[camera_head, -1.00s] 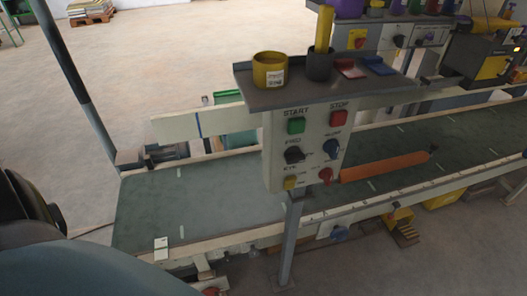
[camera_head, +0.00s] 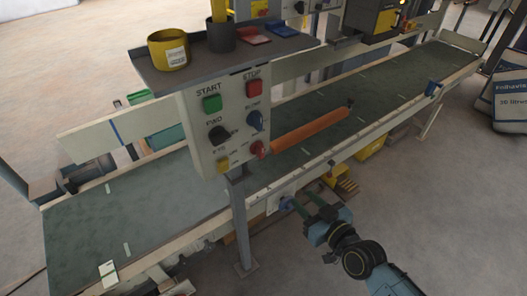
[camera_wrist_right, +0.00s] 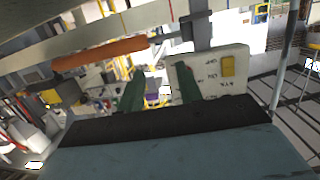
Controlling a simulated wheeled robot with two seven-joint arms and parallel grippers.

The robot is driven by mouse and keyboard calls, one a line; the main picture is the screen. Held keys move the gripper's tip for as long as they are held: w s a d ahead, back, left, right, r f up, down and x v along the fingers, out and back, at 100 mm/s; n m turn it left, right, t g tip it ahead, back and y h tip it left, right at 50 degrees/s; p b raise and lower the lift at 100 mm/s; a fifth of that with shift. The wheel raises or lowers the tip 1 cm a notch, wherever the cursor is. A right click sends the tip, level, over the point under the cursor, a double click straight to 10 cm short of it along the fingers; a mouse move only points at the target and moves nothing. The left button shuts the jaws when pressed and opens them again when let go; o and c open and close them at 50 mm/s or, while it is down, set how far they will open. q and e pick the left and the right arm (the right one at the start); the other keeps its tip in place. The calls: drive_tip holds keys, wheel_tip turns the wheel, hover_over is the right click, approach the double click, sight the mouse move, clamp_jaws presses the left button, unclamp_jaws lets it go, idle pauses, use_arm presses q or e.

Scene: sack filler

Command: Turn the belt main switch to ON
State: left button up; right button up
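In the right wrist view a pale plate (camera_wrist_right: 207,76) with small dark lettering and a yellow patch (camera_wrist_right: 228,66) stands by the right finger. My left gripper is not in view.
The control panel (camera_head: 237,145) with coloured buttons and knobs stands on a post (camera_head: 241,220) left of my gripper. Above it is a shelf (camera_head: 190,77) with cups. An orange roller-like bar (camera_head: 310,130) lies over the green belt (camera_head: 385,100).

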sight(263, 148)
drive_tip(key=a+r+n+t+y, duration=0.15)
drive_tip(key=a+r, duration=0.25)
drive_tip(key=r, duration=0.5)
drive_tip(key=shift+g+y, duration=0.25)
drive_tip(key=shift+y, duration=0.2)
drive_tip(key=b+x, duration=0.1)
drive_tip(key=x, duration=1.1)
drive_tip(key=shift+w+f, duration=0.15)
drive_tip(key=shift+w, duration=0.25)
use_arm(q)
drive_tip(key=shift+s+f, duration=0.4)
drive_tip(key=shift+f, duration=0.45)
use_arm(e)
drive_tip(key=shift+s+d, duration=0.1)
clamp_jaws()
